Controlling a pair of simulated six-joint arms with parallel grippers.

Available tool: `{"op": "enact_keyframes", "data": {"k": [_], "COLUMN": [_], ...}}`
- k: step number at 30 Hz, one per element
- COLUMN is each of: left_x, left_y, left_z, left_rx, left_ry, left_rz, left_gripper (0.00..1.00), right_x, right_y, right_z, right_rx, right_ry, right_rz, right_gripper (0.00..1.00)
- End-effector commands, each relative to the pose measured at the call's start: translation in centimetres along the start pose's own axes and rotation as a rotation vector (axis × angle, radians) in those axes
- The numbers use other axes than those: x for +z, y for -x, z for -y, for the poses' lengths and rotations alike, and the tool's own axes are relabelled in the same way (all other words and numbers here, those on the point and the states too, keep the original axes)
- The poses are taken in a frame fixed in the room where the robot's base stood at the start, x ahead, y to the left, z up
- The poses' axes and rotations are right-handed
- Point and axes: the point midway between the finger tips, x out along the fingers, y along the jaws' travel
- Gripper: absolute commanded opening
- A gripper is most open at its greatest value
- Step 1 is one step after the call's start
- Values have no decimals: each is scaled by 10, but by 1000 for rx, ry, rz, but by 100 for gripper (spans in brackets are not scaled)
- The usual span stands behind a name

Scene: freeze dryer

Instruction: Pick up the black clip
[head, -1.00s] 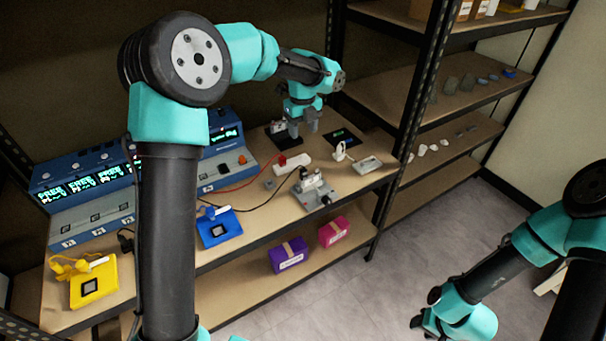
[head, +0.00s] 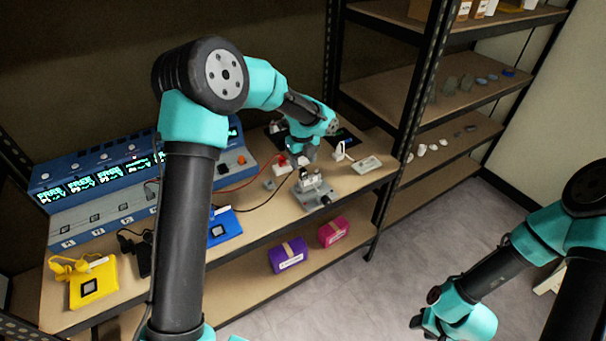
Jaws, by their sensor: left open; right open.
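A black cable (head: 272,198) runs across the bench and up toward the white block under my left gripper. The black clip at its end is too small and too covered by the gripper to make out clearly. My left gripper (head: 303,158) points down, low over the bench beside the red clip (head: 282,160), with its jaws open. I cannot tell whether its fingers touch anything. My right gripper (head: 428,325) is open, low at the bottom right, over the floor and far from the bench.
A grey metal fixture (head: 314,192) stands just in front of my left gripper. A white block (head: 283,169) and a flat grey device (head: 366,165) are close by. The blue unit (head: 75,190) fills the bench's back left. A shelf post (head: 415,110) rises at the right.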

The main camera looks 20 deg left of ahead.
Motion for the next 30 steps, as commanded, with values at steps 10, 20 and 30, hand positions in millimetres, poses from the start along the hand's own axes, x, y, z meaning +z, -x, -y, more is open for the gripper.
{"op": "enact_keyframes", "data": {"k": [10,20,30], "left_x": [0,0,0], "left_y": [-4,-45,-52], "left_z": [0,1,2], "left_rx": [1,2,0], "left_ry": [0,1,0], "left_rz": [-1,-1,1], "left_gripper": [55,55,55], "right_x": [0,0,0], "right_y": [0,0,0], "right_z": [0,0,0], "right_rx": [0,0,0], "right_ry": [0,0,0], "right_rz": [0,0,0], "right_gripper": [43,43,43]}}
